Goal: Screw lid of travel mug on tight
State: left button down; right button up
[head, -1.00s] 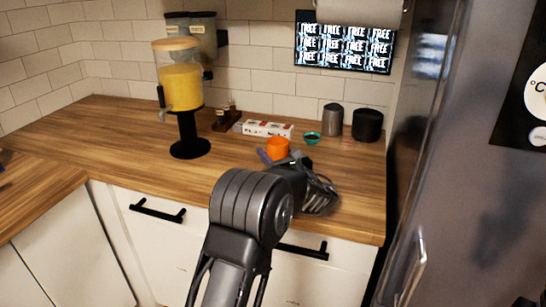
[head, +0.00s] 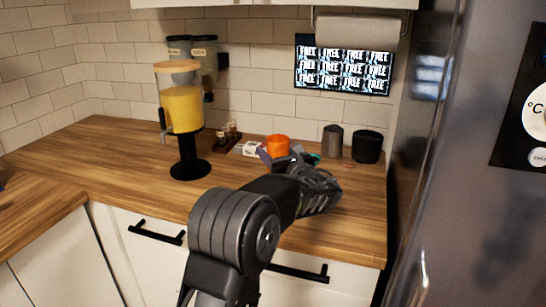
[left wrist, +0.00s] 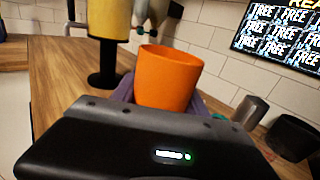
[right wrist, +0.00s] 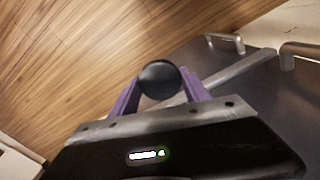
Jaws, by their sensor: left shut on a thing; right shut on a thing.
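An orange cup (head: 278,146), seemingly the travel mug, is upright with no lid visible on it. My left gripper (head: 272,160) is shut on the cup, its purple fingers on either side. In the left wrist view the cup (left wrist: 168,78) leans slightly and its base is hidden behind the gripper. My right gripper (right wrist: 160,90) shows only in its wrist view. It is shut on a rounded black thing (right wrist: 160,78); I cannot tell for certain that this is the lid.
The yellow-filled dispenser (head: 182,108) stands left on the wooden counter (head: 120,160). A grey canister (head: 332,140) and a black one (head: 367,146) stand at the back right. The dark fridge (head: 460,200) borders the right. The counter's front left is clear.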

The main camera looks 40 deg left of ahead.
pick_arm(q)
jog(key=shift+r, duration=0.3)
dwell(0.5)
jog(key=c, duration=1.2)
grip_release()
grip_shut()
jog(key=shift+f, duration=0.1)
